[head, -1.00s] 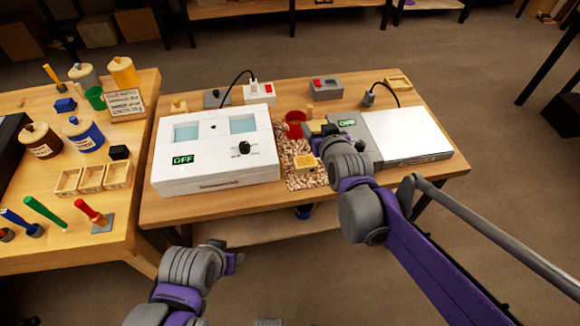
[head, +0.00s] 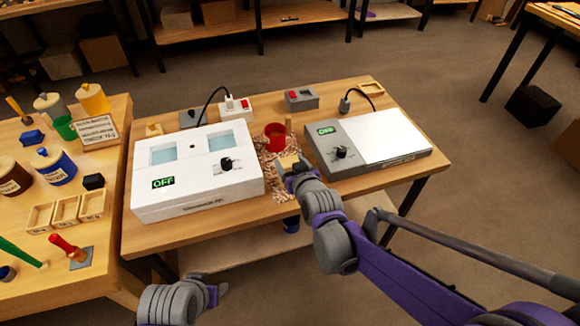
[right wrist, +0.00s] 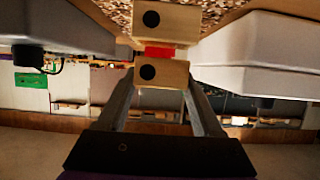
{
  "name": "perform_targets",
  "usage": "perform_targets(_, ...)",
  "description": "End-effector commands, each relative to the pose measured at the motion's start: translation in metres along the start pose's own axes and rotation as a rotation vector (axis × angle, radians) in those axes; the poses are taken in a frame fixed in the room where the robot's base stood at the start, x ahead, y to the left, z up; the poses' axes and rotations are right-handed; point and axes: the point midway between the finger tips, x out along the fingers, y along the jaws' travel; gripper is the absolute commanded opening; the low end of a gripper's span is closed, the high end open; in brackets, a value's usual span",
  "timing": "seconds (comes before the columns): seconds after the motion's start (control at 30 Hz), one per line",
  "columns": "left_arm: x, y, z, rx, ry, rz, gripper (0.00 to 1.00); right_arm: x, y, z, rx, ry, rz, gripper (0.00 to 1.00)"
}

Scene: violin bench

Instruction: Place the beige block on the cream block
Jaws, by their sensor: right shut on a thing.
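My right gripper (head: 283,167) is over the wood-shavings strip between the two white-topped units. In the right wrist view its fingers are shut on the beige block (right wrist: 162,74), which has a dark round spot on its face. The cream block (right wrist: 166,20), also with a dark spot, is on the shavings side of the held block. A gap shows between them, with red visible through it. In the head view a pale block (head: 289,160) shows at the fingertips; the other is not clearly separable there. My left gripper (head: 218,292) is low, in front of the bench.
A red cup (head: 275,135) stands just behind the blocks on the shavings (head: 270,180). A white unit (head: 195,185) is to the left and a grey-and-white unit (head: 365,145) to the right, both close. A second table (head: 75,275) with jars stands at left.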

Motion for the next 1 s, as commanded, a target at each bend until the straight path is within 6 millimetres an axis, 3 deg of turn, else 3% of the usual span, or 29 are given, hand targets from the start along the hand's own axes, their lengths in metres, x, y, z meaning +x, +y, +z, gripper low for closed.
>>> perform_targets(0.1,0.0039,0.0000,0.0019,0.000,-0.001,0.000,0.55,0.0054,0.0001,0.0127,0.001,0.000,0.000,0.15)
perform_targets(0.43,0.0060,0.0000,0.0029,0.000,-0.002,0.000,0.55,0.0063,0.0000,0.0154,0.001,0.000,0.000,0.15)
perform_targets(0.47,0.0062,0.0000,0.0030,0.000,-0.002,0.000,0.55,0.0064,-0.0001,0.0156,0.001,0.000,0.000,0.70)
perform_targets(0.6,0.0053,0.0000,0.0026,0.000,-0.002,0.000,0.55,0.0060,-0.0001,0.0146,0.001,0.000,0.000,0.95)
perform_targets(1.0,0.0016,0.0000,0.0008,0.000,-0.001,0.000,0.55,0.0026,-0.0001,0.0100,0.000,0.001,0.000,0.98)
